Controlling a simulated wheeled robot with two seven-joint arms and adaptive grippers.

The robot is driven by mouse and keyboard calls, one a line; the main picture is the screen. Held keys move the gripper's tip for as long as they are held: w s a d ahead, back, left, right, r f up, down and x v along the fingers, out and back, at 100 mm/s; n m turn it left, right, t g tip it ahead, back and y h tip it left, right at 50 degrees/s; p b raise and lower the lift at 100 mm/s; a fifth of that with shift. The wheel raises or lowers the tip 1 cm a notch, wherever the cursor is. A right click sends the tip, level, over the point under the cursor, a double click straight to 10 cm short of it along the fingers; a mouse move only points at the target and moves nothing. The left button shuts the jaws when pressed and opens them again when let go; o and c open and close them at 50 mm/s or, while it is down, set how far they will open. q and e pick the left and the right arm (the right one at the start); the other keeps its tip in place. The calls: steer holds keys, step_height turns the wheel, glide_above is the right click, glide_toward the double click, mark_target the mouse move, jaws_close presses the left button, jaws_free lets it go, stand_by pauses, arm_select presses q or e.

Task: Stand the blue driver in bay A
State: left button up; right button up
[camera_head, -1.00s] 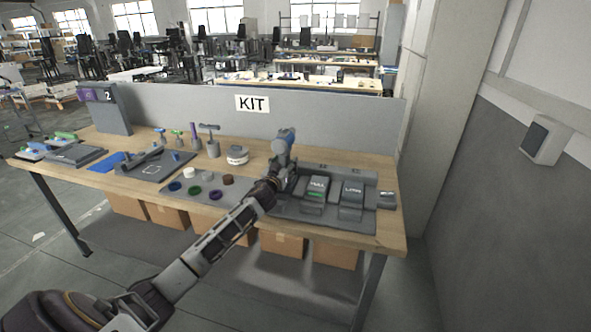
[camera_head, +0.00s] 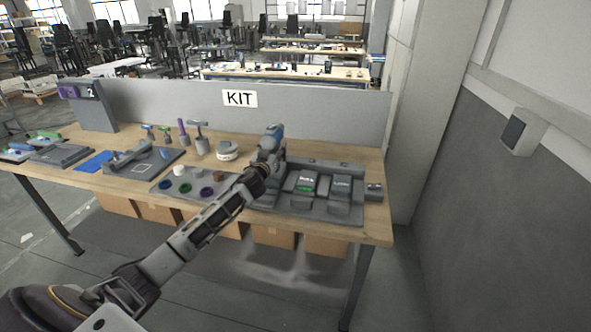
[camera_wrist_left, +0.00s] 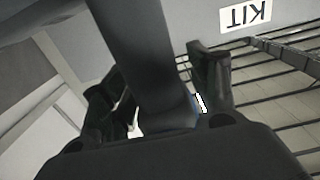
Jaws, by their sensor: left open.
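A blue-topped tool (camera_head: 275,131), which looks like the blue driver, stands at the end of my left arm, over the right half of the bench. My left gripper (camera_head: 268,151) is open around or right beside its lower part; the head view does not show which. In the left wrist view, a thick dark grey bar (camera_wrist_left: 145,55) runs between the two dark fingers, with a small patch of blue near its lower end. Contact cannot be told. No bay marked A can be read. My right gripper is not in view.
The bench (camera_head: 365,215) has a grey fixture (camera_head: 341,184) with labelled blocks right of my gripper. A tray with coloured rings (camera_head: 186,188), several upright T-handled tools (camera_head: 198,130) and a round grey-white pot (camera_head: 227,150) are left. A grey panel with a KIT sign (camera_head: 240,98) stands behind.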

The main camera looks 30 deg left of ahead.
arm_select(q)
steer(key=shift+r+p, duration=1.75)
steer(key=shift+r, duration=0.6)
steer(key=shift+r, duration=0.25)
